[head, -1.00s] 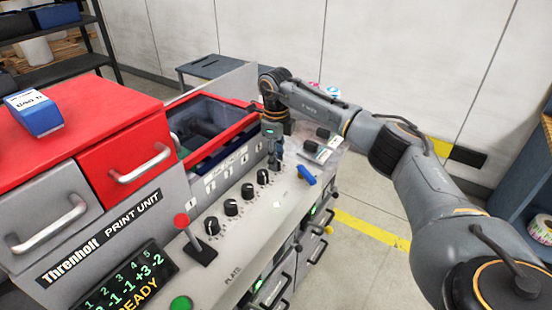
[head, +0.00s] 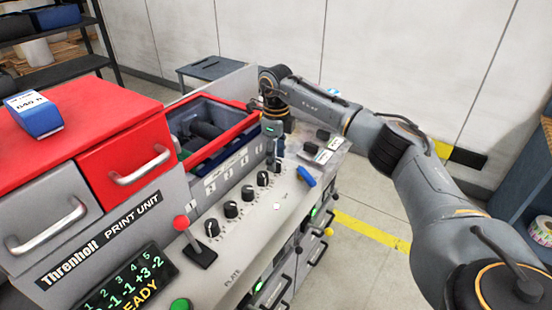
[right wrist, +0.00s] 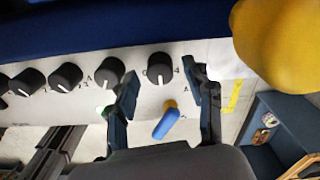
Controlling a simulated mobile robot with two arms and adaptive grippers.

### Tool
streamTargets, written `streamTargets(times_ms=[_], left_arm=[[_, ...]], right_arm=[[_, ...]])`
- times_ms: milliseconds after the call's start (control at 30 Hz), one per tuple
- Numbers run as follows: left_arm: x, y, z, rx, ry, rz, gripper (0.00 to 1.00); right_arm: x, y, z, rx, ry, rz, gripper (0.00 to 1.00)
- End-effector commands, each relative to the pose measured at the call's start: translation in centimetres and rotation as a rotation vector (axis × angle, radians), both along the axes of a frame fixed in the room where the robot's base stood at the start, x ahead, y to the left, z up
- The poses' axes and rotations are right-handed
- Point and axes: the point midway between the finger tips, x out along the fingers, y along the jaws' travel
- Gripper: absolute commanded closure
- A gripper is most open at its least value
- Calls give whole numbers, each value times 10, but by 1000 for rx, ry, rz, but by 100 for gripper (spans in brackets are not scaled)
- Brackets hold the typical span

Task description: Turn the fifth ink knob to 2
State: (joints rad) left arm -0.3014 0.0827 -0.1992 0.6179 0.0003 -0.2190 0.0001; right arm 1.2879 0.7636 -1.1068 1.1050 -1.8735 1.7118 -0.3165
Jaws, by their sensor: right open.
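A row of black ink knobs runs along the pale panel of the print unit. The fifth, rightmost knob (head: 275,165) is at the far end, partly covered by my right gripper (head: 274,150). In the right wrist view, the fifth knob (right wrist: 160,68) shows between and beyond the two open fingers of the right gripper (right wrist: 163,92). No contact is visible. The fourth knob (right wrist: 109,72) is close to the left finger. The display (head: 122,285) shows -2 under column 5. My left gripper is not in view.
A blue handle (head: 306,176) lies on the panel right of the knobs. A red-knobbed lever (head: 190,235) and a green button (head: 181,305) are nearer. An open red-fronted bin (head: 225,140) stands behind the knobs. Open floor lies right of the machine.

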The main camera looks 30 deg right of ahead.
Motion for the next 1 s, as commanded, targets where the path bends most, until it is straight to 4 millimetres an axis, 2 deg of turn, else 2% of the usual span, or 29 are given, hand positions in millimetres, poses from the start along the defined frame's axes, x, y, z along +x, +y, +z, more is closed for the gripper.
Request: streamTargets(times_ms=[300,500,700,1000], left_arm=[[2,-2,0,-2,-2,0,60],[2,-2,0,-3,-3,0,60],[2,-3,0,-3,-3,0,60],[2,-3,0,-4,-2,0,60]], right_arm=[[1,0,67,1,-7,0,48],[1,0,98,1,-4,0,48],[0,0,109,0,-2,1,48],[0,0,109,0,-2,0,48]])
